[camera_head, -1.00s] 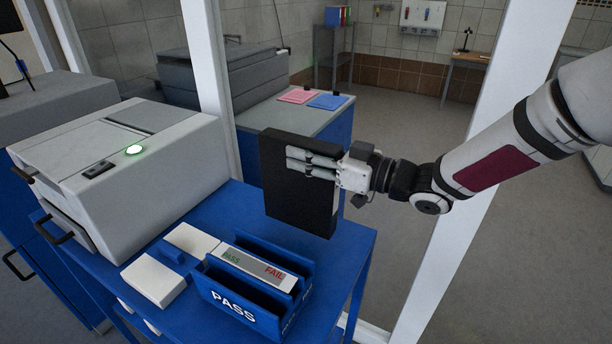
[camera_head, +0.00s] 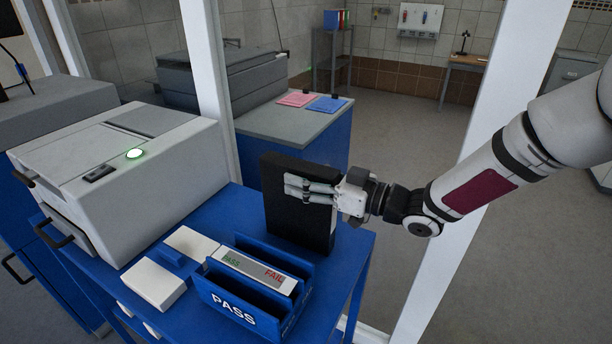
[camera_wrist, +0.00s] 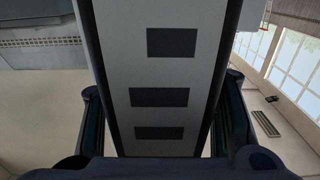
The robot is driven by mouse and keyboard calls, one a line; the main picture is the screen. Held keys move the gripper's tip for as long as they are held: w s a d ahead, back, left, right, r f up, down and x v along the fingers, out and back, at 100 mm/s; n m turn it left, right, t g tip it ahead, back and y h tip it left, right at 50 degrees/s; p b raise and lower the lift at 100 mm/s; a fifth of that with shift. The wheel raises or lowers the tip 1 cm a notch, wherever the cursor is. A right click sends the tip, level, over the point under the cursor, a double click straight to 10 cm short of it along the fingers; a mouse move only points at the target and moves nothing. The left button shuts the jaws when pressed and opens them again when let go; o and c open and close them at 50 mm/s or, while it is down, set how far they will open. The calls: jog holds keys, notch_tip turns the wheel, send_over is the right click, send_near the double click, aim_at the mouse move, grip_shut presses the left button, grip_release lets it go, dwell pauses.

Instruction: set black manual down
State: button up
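The black manual (camera_head: 290,217) is a thick dark book, held upright at the back right of the blue table (camera_head: 218,193). My gripper (camera_head: 310,190) is shut on it from the right, with its fingers across the face. The manual's lower edge is at or just above the tabletop; I cannot tell whether it touches. In the wrist view the manual (camera_wrist: 158,75) shows a pale side with dark rectangles, between the two fingers (camera_wrist: 160,120).
A blue PASS/FAIL sorter (camera_head: 236,304) stands just in front of the manual. White boxes (camera_head: 152,283) lie left of it. A grey-white machine (camera_head: 120,180) fills the table's left. A white post (camera_head: 455,200) rises behind the table's right side.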

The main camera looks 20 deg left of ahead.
jog(key=shift+r, duration=0.1)
jog(key=shift+d, duration=0.25)
jog(key=d+b, duration=0.1)
jog(key=d, duration=1)
jog(key=shift+s+d, duration=0.25)
jog(key=shift+s, duration=0.2)
